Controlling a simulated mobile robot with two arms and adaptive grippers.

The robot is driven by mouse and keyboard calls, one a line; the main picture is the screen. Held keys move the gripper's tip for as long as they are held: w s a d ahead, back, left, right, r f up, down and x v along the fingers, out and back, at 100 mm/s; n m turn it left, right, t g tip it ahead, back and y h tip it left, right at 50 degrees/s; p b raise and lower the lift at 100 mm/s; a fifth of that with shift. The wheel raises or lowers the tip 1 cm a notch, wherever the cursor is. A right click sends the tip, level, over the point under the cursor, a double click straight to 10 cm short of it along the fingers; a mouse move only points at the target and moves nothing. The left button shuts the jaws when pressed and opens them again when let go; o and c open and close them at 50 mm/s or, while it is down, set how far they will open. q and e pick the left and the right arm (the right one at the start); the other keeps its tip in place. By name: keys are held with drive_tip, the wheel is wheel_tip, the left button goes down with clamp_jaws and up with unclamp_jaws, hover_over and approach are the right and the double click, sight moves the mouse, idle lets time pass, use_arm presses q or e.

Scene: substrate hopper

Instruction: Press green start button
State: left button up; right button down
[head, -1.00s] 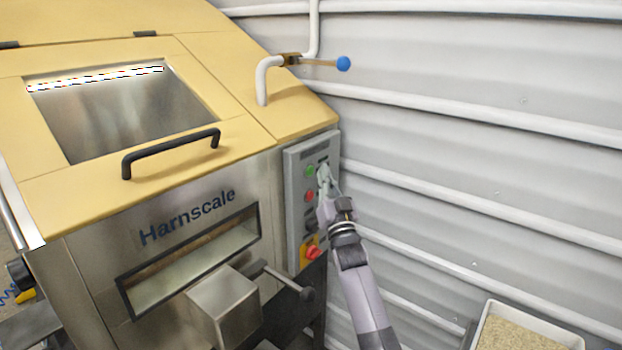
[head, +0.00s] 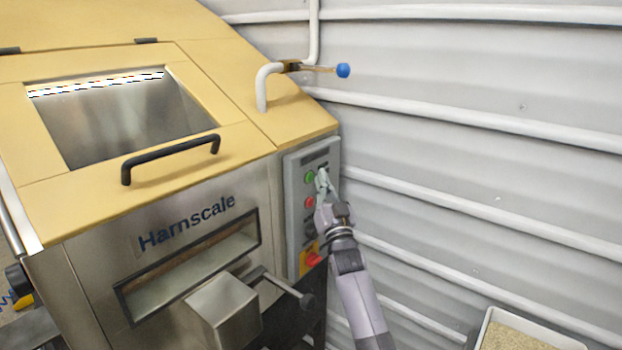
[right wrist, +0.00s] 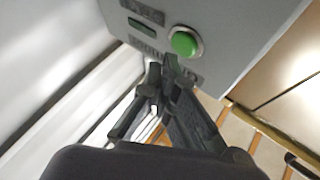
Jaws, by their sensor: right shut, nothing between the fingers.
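The green start button (head: 309,177) is on the upper part of the grey control panel (head: 293,224) on the hopper's front. It shows large in the right wrist view (right wrist: 184,43), in a metal ring. My right gripper (head: 322,174) is shut and empty, just right of the button in the head view. In the right wrist view its fingertips (right wrist: 163,64) are close below and left of the button, and seem apart from it. The button face is not covered. My left gripper is not in view.
A red button (head: 309,202) and a red-and-yellow switch (head: 311,258) are lower on the panel. A lever handle (head: 305,299) sticks out at the lower front. The ribbed wall (head: 450,160) stands close to the right. A tray of substrate (head: 530,335) is at the lower right.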

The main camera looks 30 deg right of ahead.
drive_tip(key=shift+w+a, duration=0.1)
drive_tip(key=shift+w, duration=0.1)
idle(0.5)
drive_tip(key=shift+w+a, duration=0.1)
drive_tip(key=shift+w, duration=0.15)
drive_tip(key=shift+w+b, duration=0.1)
drive_tip(key=shift+b, duration=0.2)
